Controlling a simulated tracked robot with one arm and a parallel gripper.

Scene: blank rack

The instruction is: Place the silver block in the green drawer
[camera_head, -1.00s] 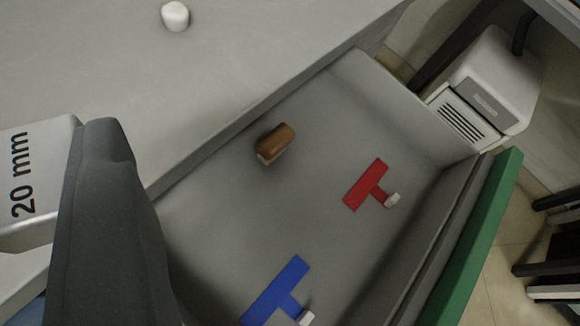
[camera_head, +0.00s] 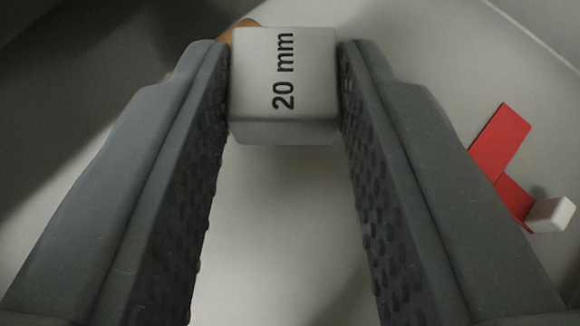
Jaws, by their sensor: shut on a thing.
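The silver block (camera_head: 284,110), a light grey cube marked "20 mm", sits between the two dark grey fingers of my gripper (camera_head: 285,75). Both fingertips touch its sides, so my gripper is shut on it. The drawer's green front is outside the view now. Whether the block touches the floor, I cannot tell.
A brown object (camera_head: 246,23) shows only partly behind the block. The floor between and below the fingers is clear.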

